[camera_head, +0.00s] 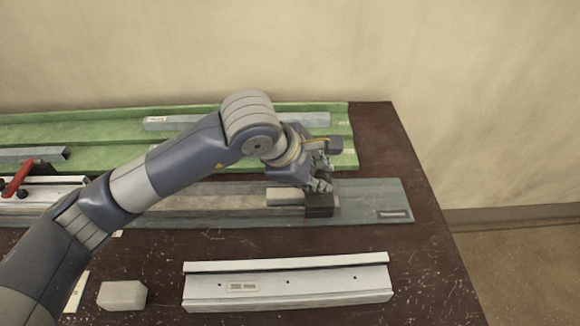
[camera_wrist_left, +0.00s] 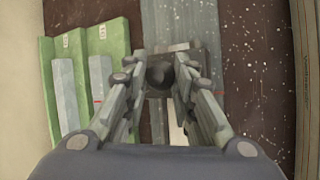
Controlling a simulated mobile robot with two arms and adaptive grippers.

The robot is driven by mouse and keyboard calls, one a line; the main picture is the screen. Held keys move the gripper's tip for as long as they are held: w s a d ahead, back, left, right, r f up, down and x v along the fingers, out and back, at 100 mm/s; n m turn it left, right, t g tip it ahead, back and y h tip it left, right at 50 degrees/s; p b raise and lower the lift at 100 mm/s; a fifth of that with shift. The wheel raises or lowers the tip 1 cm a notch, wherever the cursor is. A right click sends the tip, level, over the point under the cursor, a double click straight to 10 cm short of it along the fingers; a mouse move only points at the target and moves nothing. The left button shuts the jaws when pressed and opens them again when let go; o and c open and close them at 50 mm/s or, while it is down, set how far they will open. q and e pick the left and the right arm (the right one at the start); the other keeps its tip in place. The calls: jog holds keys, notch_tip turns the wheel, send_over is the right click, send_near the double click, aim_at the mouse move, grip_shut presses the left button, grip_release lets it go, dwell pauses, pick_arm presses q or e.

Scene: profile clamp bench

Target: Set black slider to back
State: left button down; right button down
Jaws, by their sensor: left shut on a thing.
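The black slider (camera_head: 320,207) is a dark block at the right end of a pale rail (camera_head: 285,195) on a long grey board (camera_head: 370,200). My left gripper (camera_head: 318,184) reaches down onto the slider from above and hides its upper part. In the left wrist view, the fingers of my left gripper (camera_wrist_left: 164,75) close from both sides on the slider's dark round top (camera_wrist_left: 160,76). The grey board (camera_wrist_left: 180,20) extends beyond it. My right gripper is not in view.
A green tray (camera_head: 342,140) with grey bars (camera_head: 315,119) lies behind the board. A white profile (camera_head: 287,284) and a pale block (camera_head: 122,295) lie in front. A red-handled clamp (camera_head: 18,178) is at the left. The dark table (camera_head: 425,260) is bare at the right.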

pick_arm(q)
jog(key=shift+s+d+f, duration=0.1)
jog(key=shift+d, duration=0.55)
jog(key=c, duration=1.3)
grip_release()
jog(key=v, duration=1.2)
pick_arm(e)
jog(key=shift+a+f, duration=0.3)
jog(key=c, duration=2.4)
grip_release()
